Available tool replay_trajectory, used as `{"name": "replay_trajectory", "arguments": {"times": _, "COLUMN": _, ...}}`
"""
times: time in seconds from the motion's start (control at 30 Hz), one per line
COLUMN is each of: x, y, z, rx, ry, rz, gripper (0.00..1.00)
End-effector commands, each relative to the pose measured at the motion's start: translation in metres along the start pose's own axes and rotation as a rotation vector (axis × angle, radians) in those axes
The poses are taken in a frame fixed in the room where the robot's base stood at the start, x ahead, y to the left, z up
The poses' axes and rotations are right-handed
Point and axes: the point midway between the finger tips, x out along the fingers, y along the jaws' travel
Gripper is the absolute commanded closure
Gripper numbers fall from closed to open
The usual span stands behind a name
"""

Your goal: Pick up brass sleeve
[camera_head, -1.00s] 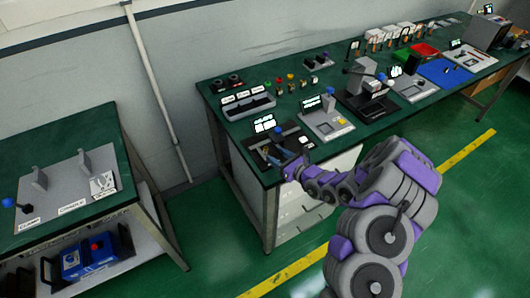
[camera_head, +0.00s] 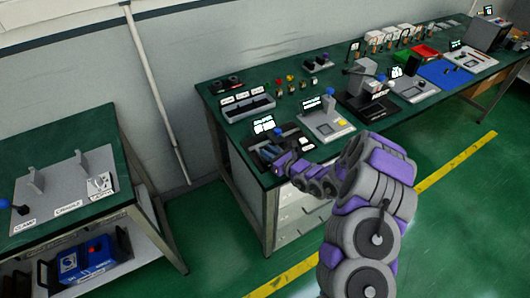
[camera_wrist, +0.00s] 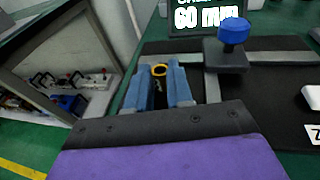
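In the head view my gripper (camera_head: 275,160) is low over the dark fixture at the near left end of the long bench. The sleeve cannot be made out there.
A display reading 60 mm (camera_wrist: 205,16) and a blue-knobbed clamp (camera_wrist: 232,35) stand just beyond and right of the fingers. The long green bench (camera_head: 235,140) carries several other stations to the right. A second bench (camera_head: 75,130) stands left, across a floor gap.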

Motion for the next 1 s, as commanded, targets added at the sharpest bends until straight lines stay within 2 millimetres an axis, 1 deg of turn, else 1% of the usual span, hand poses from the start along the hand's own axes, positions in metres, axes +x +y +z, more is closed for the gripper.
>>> {"name": "replay_trajectory", "arguments": {"times": 0.03, "x": 0.000, "y": 0.000, "z": 0.000, "rx": 0.000, "ry": 0.000, "rz": 0.000, "gripper": 0.86}}
{"name": "replay_trajectory", "arguments": {"times": 0.2, "x": 0.000, "y": 0.000, "z": 0.000, "rx": 0.000, "ry": 0.000, "rz": 0.000, "gripper": 1.00}}
{"name": "replay_trajectory", "arguments": {"times": 0.57, "x": 0.000, "y": 0.000, "z": 0.001, "rx": 0.000, "ry": 0.000, "rz": 0.000, "gripper": 1.00}}
{"name": "replay_trajectory", "arguments": {"times": 0.77, "x": -0.003, "y": 0.000, "z": 0.015, "rx": 0.000, "ry": -0.002, "rz": -0.001, "gripper": 1.00}}
{"name": "replay_trajectory", "arguments": {"times": 0.93, "x": -0.007, "y": 0.000, "z": 0.037, "rx": 0.000, "ry": -0.001, "rz": 0.000, "gripper": 1.00}}
{"name": "replay_trajectory", "arguments": {"times": 0.97, "x": -0.011, "y": -0.001, "z": 0.038, "rx": 0.002, "ry": 0.000, "rz": -0.002, "gripper": 1.00}}
{"name": "replay_trajectory", "arguments": {"times": 1.0, "x": -0.020, "y": -0.001, "z": 0.035, "rx": 0.006, "ry": 0.002, "rz": -0.005, "gripper": 1.00}}
